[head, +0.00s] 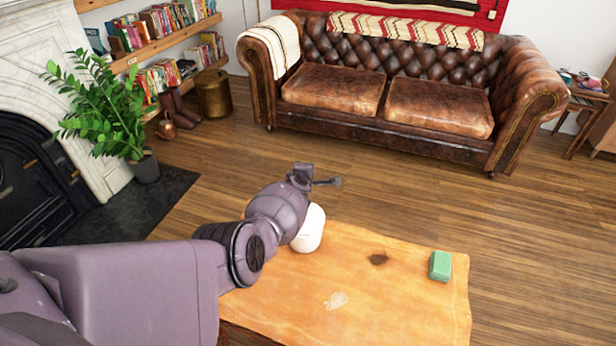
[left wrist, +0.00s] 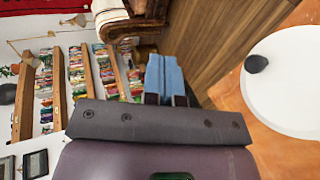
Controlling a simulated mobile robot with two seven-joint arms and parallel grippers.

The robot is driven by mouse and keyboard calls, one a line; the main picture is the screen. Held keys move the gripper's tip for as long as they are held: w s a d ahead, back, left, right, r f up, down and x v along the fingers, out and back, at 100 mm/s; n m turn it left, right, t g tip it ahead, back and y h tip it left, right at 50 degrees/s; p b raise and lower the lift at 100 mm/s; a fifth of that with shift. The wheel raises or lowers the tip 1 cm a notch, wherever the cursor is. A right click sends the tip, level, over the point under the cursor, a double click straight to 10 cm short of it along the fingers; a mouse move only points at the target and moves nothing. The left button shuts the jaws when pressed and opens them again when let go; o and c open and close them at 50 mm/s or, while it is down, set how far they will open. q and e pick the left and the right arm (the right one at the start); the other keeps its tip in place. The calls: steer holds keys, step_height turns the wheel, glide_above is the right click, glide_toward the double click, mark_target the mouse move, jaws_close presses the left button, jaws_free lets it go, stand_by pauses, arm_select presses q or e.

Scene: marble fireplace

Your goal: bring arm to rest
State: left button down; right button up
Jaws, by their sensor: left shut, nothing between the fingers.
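My left arm reaches in from the left in the head view and stretches out over the wooden table. Its gripper (head: 335,182) is at the far end, above the table's far left edge, shut and empty. In the left wrist view the closed bluish fingers (left wrist: 166,75) point away from the camera with nothing between them. My right gripper is in neither view.
A white rounded container (head: 310,230), partly hidden by my arm, stands on the table (head: 400,300); its dark knob (left wrist: 256,64) shows in the left wrist view. A green block (head: 440,266) lies at the right. A leather sofa (head: 335,90) stands beyond open floor; a plant (head: 100,110) is left.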

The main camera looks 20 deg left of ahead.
arm_select(q)
steer(key=w+a+r+m+t+p, duration=0.1)
steer(key=w+r+m, duration=0.15)
steer(key=r, duration=0.45)
steer(key=w+a+r+m+t+p, duration=0.1)
steer(key=r+m, duration=0.3)
steer(key=r, duration=0.3)
steer(key=s+a+r+m+t, duration=0.1)
steer(key=s+a+r+m, duration=0.2)
steer(key=s+a+m, duration=0.15)
steer(key=s+f+m+g, duration=0.1)
steer(key=s+f+m, duration=0.2)
steer(key=s, duration=1.2)
steer(key=s+d+f+m+g, duration=0.1)
steer(key=s+f, duration=0.7)
steer(key=s, duration=0.8)
steer(key=s+f+m+g, duration=0.3)
steer(key=s+f+m, duration=0.1)
steer(key=s, duration=1.2)
steer(key=shift+d+f+m+h, duration=0.3)
steer(key=shift+d+f, duration=0.1)
steer(key=shift+f, duration=0.4)
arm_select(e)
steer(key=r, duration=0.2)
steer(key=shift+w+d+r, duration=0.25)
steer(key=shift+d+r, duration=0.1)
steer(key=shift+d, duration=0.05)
